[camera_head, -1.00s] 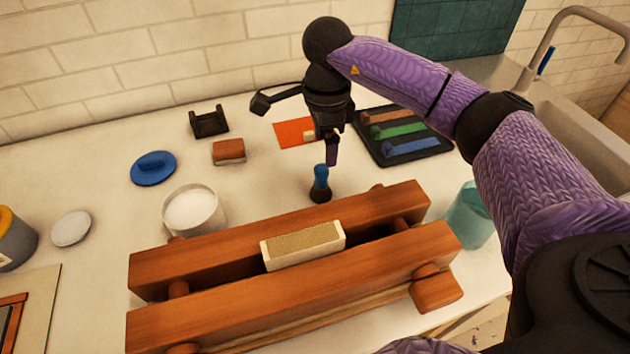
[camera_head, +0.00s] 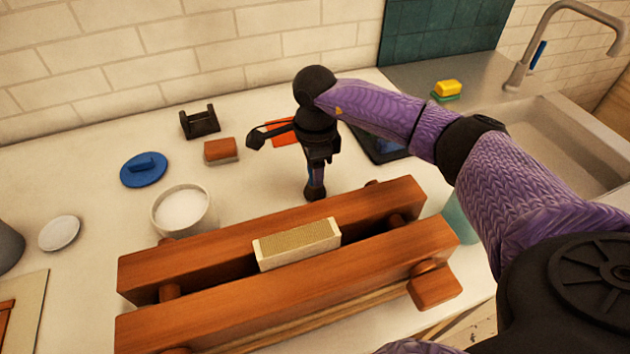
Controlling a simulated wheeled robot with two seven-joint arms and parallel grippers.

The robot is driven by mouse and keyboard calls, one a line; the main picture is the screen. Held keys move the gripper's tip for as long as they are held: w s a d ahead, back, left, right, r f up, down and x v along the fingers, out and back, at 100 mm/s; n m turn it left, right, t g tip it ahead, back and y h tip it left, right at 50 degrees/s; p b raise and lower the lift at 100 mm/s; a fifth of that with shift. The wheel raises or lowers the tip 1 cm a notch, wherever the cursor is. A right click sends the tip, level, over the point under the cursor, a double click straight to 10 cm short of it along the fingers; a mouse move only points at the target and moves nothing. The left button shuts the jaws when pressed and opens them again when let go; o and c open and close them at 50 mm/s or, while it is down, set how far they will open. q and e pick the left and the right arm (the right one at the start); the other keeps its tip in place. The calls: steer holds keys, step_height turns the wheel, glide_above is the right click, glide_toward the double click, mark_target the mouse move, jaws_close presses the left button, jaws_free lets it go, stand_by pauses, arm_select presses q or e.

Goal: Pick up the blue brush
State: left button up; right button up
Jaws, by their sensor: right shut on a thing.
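The blue brush (camera_head: 315,191) stands upright on the counter, just behind the wooden clamp, with its dark base on the surface. My right gripper (camera_head: 316,176) has come down over it from above and is shut on its blue handle. Most of the handle is hidden by the fingers. My left gripper is not in view.
The long wooden clamp (camera_head: 270,214) with a pale block (camera_head: 297,244) lies close in front of the brush. A white bowl (camera_head: 181,210), a blue lid (camera_head: 144,169), a brown block (camera_head: 220,151) and a black stand (camera_head: 199,122) are to the left. A dark tray (camera_head: 385,150) lies behind my arm.

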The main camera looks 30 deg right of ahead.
jaws_close()
steer(key=shift+r, duration=0.1)
step_height(320, 180, up, 10)
steer(key=shift+p, duration=0.9)
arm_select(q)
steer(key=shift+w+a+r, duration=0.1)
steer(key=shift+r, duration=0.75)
